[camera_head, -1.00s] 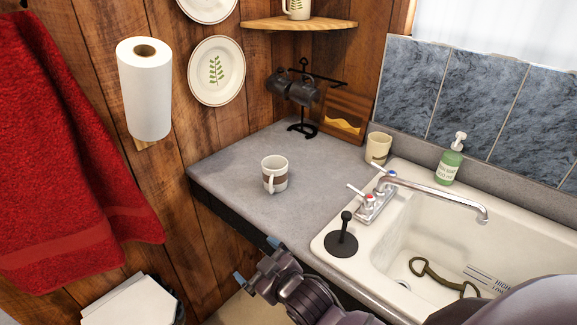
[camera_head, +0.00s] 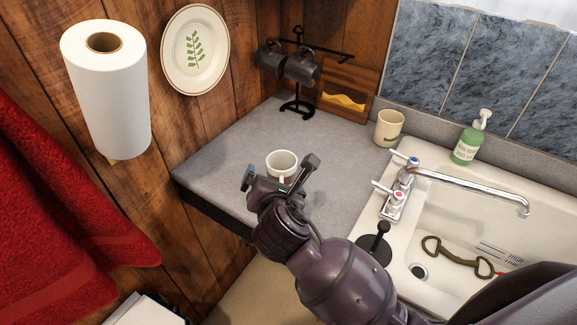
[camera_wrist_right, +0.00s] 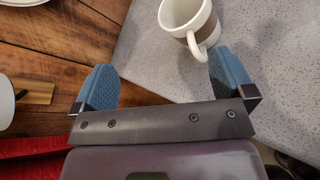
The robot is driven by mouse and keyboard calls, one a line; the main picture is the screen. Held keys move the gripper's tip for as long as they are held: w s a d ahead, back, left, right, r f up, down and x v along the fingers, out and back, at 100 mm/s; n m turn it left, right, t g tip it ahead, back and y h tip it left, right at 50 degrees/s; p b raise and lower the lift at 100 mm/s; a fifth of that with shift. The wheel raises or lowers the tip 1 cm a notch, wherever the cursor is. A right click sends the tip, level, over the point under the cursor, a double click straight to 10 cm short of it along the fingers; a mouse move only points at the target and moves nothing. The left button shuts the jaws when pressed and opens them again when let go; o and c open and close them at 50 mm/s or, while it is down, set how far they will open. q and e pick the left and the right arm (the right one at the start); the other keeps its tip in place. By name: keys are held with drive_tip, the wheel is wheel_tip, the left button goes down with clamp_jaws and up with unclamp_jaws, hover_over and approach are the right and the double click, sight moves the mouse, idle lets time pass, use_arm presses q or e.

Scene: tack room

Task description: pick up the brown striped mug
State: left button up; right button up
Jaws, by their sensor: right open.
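The brown striped mug (camera_head: 281,162) is white with a brown band and stands upright on the grey counter. In the head view my right gripper hides its lower part. In the right wrist view the mug (camera_wrist_right: 188,20) is at the top, right of centre, with its handle toward the gripper. My right gripper (camera_head: 279,173) is open with its blue-padded fingers spread, on the near side of the mug. In the wrist view the right-hand finger lies close to the mug's handle; I cannot tell if they touch. Nothing is between the fingers. My left gripper is not in view.
A cream cup (camera_head: 388,128) and a green soap bottle (camera_head: 467,142) stand behind the sink (camera_head: 440,225). A black rack with dark mugs (camera_head: 302,68) stands at the counter's back corner. A black plunger-like thing (camera_head: 374,247) sits on the sink rim.

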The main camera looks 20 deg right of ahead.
sight(283, 174)
drive_tip(key=w+d+f+n, duration=0.1)
drive_tip(key=w+d+n+h, duration=0.1)
drive_tip(key=w+n, duration=0.1)
drive_tip(key=w+d+f+n+g, duration=0.1)
drive_tip(key=shift+w+d+f+h, duration=0.15)
drive_tip(key=shift+d+f+h, duration=0.15)
drive_tip(key=shift+f+h, duration=0.1)
drive_tip(key=shift+a+f+x, duration=0.1)
drive_tip(key=shift+x, duration=1.25)
drive_tip(key=shift+a+f+x, duration=0.1)
drive_tip(key=shift+f+x, duration=0.05)
drive_tip(key=shift+x, duration=1.15)
drive_tip(key=shift+c, duration=0.5)
drive_tip(key=c, duration=0.7)
drive_tip(key=shift+c, duration=0.7)
drive_tip(key=shift+r, duration=0.15)
